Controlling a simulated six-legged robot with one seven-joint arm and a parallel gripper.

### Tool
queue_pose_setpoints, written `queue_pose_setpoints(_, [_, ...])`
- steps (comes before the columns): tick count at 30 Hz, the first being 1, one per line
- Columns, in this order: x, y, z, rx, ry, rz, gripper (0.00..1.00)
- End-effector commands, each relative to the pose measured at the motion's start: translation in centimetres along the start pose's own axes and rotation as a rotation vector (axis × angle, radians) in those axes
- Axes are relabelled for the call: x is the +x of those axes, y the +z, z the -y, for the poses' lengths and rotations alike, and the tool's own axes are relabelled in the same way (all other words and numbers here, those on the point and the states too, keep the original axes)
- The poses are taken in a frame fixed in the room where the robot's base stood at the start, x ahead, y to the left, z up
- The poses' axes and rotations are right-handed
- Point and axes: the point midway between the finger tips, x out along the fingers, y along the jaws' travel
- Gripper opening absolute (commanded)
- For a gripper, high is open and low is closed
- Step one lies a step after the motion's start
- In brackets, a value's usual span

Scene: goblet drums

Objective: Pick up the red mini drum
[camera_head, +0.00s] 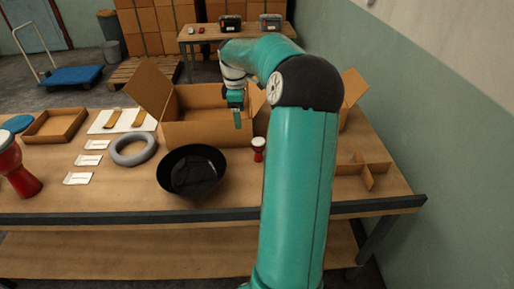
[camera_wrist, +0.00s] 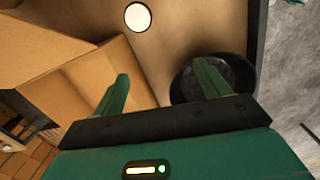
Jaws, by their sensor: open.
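The red mini drum (camera_head: 258,153) stands upright on the table, just right of the black bowl and in front of the cardboard box. In the wrist view its round white head (camera_wrist: 138,17) shows from above, near the top edge; its red body is hidden there. My gripper (camera_head: 238,115) is above the front part of the open box, up and to the left of the mini drum and apart from it. In the wrist view my gripper (camera_wrist: 160,82) has its two green fingers spread, with nothing between them.
An open cardboard box (camera_head: 205,132) stands behind the mini drum. A black bowl (camera_head: 191,170) sits to its left. A cardboard divider (camera_head: 366,172) is at the right.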

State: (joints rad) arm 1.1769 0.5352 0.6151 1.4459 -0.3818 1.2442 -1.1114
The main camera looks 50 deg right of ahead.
Motion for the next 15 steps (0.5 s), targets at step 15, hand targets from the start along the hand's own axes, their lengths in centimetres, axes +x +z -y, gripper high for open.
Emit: queue_pose_setpoints(15, [6.3,5.8,-3.7,-0.023,-0.046,-0.053,0.75])
